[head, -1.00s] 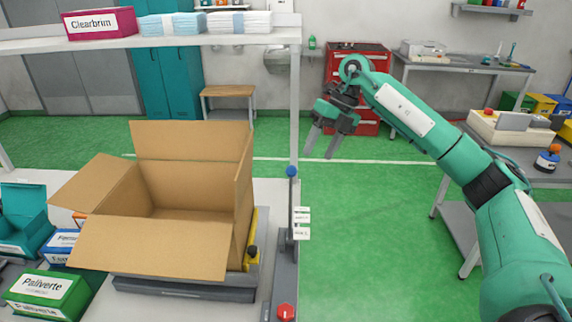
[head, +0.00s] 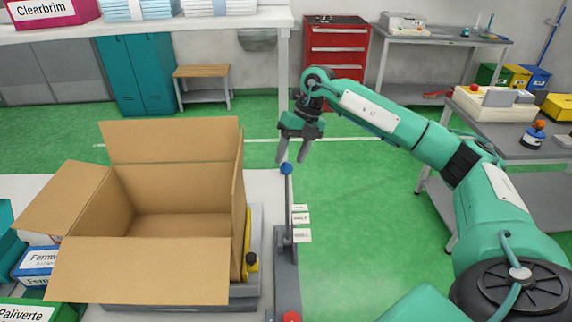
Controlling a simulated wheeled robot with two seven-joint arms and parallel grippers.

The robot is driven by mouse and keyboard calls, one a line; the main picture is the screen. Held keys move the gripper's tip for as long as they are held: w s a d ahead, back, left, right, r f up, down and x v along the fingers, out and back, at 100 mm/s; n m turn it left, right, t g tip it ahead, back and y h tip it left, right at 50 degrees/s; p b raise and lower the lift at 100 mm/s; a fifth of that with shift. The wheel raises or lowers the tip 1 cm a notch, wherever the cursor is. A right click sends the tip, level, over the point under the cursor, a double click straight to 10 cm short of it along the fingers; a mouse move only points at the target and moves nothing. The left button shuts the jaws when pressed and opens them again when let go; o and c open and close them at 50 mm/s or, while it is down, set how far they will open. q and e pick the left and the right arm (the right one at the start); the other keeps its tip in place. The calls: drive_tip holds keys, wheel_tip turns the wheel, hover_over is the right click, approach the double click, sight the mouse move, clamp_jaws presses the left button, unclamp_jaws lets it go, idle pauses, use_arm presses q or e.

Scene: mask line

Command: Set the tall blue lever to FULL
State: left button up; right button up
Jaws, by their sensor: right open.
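The tall blue lever shows as a blue ball knob (head: 286,169) on a thin grey rod, standing upright on a grey base (head: 287,275) to the right of the open carton. White label plates (head: 301,220) sit beside the rod on its right; their text is too small to read surely. My right gripper (head: 292,157) is open, fingers pointing down, at the knob in the picture. The fingertips appear on either side of the knob's top; I cannot tell whether they touch it. My left gripper is not in view.
An open cardboard carton (head: 145,270) stands left of the lever. A short black-knobbed lever on a yellow plate (head: 251,262) is between them. A red knob (head: 291,317) is at the base's near end. A white shelf (head: 200,24) crosses behind. Green floor lies open to the right.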

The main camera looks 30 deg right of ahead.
sight(289, 163)
drive_tip(key=x, duration=0.3)
drive_tip(key=shift+s+a+f+p, duration=0.1)
drive_tip(key=shift+a+f+p, duration=0.05)
drive_tip(key=shift+f+p, duration=0.2)
drive_tip(key=shift+a+f, duration=0.1)
drive_tip(key=shift+f, duration=0.35)
clamp_jaws()
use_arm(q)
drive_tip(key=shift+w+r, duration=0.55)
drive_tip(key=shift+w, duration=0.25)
